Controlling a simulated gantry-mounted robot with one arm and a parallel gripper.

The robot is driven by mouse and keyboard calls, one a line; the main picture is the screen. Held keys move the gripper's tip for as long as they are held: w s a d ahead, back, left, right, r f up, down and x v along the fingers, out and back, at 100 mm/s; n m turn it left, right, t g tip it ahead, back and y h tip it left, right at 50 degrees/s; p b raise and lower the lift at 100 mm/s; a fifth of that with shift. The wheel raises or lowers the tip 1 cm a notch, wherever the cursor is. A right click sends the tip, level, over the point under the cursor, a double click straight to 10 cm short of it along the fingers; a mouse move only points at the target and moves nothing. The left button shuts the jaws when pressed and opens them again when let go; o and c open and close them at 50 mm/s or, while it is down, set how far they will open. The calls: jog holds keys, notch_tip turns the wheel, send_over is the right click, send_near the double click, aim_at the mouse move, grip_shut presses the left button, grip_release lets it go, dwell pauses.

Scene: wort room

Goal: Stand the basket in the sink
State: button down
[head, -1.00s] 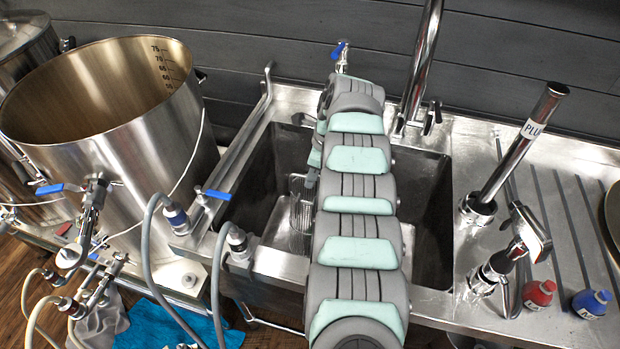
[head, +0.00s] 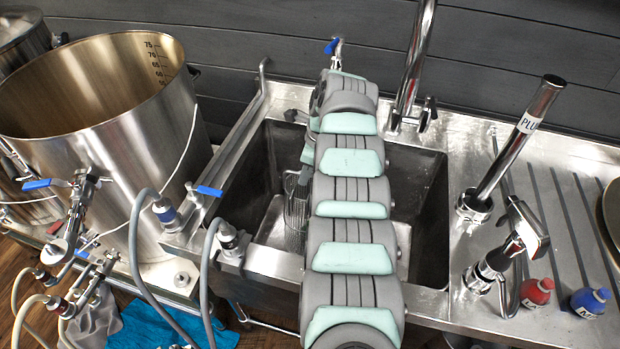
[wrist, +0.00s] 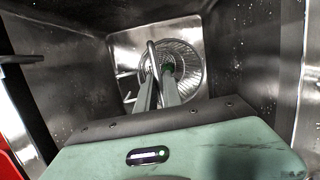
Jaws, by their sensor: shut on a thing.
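The basket (head: 296,222) is a metal mesh cylinder inside the steel sink (head: 428,215), left of my arm, which hides part of it. In the wrist view the basket (wrist: 190,55) shows from above as a round mesh form with a thin upright handle (wrist: 151,62). My gripper (wrist: 158,72) is shut on this handle, over the basket. The basket looks about upright. I cannot tell whether its base touches the sink floor (head: 270,230). In the head view my gripper is mostly hidden behind my arm.
A tap (head: 415,65) rises behind the sink.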

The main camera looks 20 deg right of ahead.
aim_at(297, 173)
jog(key=shift+w+a+r+t, duration=0.15)
jog(key=shift+w+a+r, duration=0.15)
jog(key=shift+r, duration=0.25)
jog(key=shift+w+a+r+t, duration=0.15)
jog(key=shift+w+r, duration=0.2)
jog(key=shift+r, duration=0.2)
jog(key=shift+w+a+f+p, duration=0.2)
jog(key=shift+a+p, duration=0.15)
jog(key=shift+p, duration=0.15)
jog(key=shift+a+f+p, duration=0.35)
jog(key=shift+f+p, duration=0.05)
jog(key=shift+f, duration=0.1)
jog(key=shift+s+a+f+p, duration=0.1)
jog(key=shift+s+f+p, duration=0.15)
jog(key=shift+f, duration=0.5)
jog(key=shift+s+a+f+p, duration=0.15)
jog(key=shift+f+p, duration=0.1)
jog(key=shift+f, duration=0.5)
jog(key=c, duration=1.4)
grip_release()
jog(key=shift+d+r, duration=0.15)
jog(key=shift+d, duration=0.05)
jog(key=shift+o, duration=0.2)
jog(key=o, duration=0.7)
jog(key=shift+w+d+r, duration=0.1)
jog(key=shift+d+r, duration=0.05)
jog(key=shift+o, duration=0.3)
jog(key=shift+r, duration=0.2)
